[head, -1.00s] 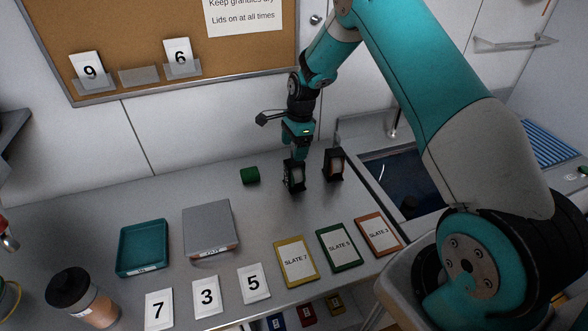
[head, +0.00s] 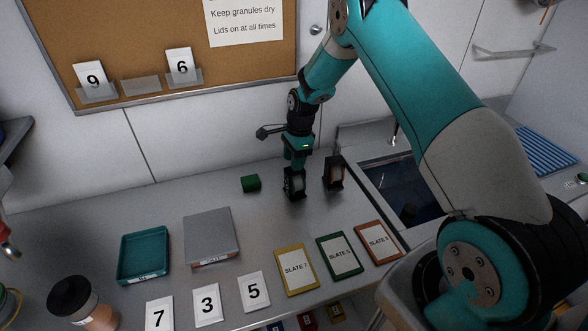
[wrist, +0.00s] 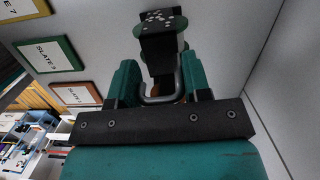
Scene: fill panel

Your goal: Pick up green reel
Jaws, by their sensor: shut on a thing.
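The green reel (wrist: 160,42) shows in the wrist view as a dark block with green round edges and a grey looped handle (wrist: 160,96). My gripper (wrist: 160,82) is shut on it, with one teal finger on each side of the handle. In the head view my gripper (head: 296,160) points down onto the reel's black holder (head: 294,184) at the back of the counter. The fingers hide part of the reel. I cannot tell whether it is clear of the counter.
A similar black holder with a brownish reel (head: 334,172) stands close to the right. A small green block (head: 250,183) lies to the left. Slates, number cards, a teal tray (head: 143,252), a grey box (head: 210,237) and a jar (head: 78,298) stand in front. A sink (head: 408,190) is right.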

